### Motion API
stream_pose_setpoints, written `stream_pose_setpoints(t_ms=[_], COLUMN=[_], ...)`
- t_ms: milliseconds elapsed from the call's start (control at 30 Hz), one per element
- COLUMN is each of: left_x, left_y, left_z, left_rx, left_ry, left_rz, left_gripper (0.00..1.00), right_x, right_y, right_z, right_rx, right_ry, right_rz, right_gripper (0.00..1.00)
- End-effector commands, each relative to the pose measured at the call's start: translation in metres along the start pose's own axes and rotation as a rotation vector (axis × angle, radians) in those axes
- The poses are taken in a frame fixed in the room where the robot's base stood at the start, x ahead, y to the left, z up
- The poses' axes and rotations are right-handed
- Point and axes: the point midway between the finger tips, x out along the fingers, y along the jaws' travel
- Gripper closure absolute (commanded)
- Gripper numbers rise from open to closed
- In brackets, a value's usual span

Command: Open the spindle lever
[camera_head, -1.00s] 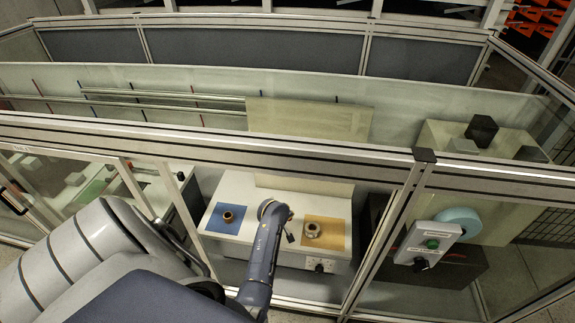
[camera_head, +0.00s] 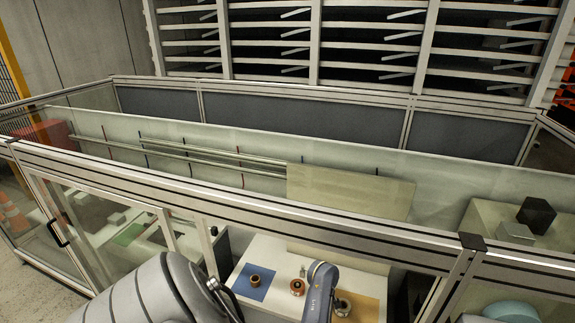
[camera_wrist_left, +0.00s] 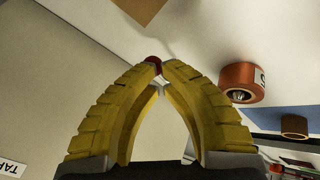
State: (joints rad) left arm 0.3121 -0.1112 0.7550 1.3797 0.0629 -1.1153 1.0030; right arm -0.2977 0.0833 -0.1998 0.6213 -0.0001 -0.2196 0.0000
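In the left wrist view the yellow fingers of my left gripper (camera_wrist_left: 160,68) are drawn together at their tips. A small red piece (camera_wrist_left: 153,66) shows between the tips; most of it is hidden, and I cannot tell whether it is the spindle lever's end. An orange-copper cylinder (camera_wrist_left: 242,84) with a white label stands right of the fingertips, apart from them. In the head view my left arm reaches into the glazed cell, and its link hides the gripper. The copper cylinder (camera_head: 297,287) shows just left of that link. My right gripper is not in view.
A brown ring part (camera_head: 255,281) sits on a blue mat (camera_head: 243,292). Another ring part (camera_head: 342,307) sits on an orange mat (camera_head: 368,310), right of my arm. The cell's metal frame rail (camera_head: 250,194) crosses in front. A pale board (camera_head: 350,190) stands behind.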

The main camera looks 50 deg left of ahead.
Motion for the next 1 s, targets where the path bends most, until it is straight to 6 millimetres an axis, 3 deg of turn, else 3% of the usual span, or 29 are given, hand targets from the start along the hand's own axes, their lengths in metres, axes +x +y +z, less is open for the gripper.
stream_pose_setpoints(t_ms=[633, 1000], left_x=[-0.003, -0.048], left_y=[0.004, 0.026], left_z=[-0.002, -0.023], left_rx=[0.000, -0.002], left_ry=[0.000, 0.002], left_rz=[0.001, 0.004], left_gripper=[1.00, 1.00], right_x=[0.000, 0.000], right_y=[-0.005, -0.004], right_z=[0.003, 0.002], right_rx=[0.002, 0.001], right_ry=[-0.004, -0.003], right_rz=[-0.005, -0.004], right_gripper=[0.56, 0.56])
